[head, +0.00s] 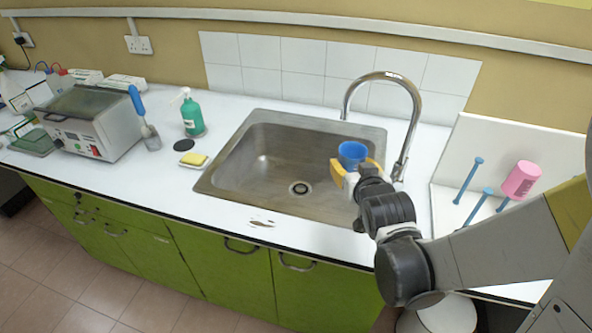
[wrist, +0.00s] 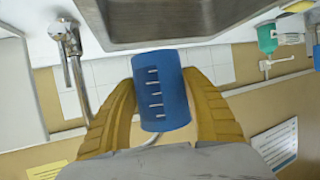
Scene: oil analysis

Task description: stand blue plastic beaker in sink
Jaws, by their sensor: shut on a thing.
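The blue plastic beaker (head: 351,154) is held in my gripper (head: 354,172) over the right part of the metal sink (head: 222,175). In the head view its open top faces up and it looks roughly upright. In the wrist view the beaker (wrist: 161,92), with white graduation marks, sits between the two yellow fingers (wrist: 160,105), which press on its sides. The sink (wrist: 160,20) shows at the top of the wrist view. The beaker's height above the sink bottom is hard to tell. The sink's drain (head: 300,188) is uncovered, and the visible basin floor is bare.
A tall curved tap (head: 412,110) stands just behind and right of my gripper. A drying rack (head: 450,190) with blue pegs and a pink beaker (head: 521,180) is at the right.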

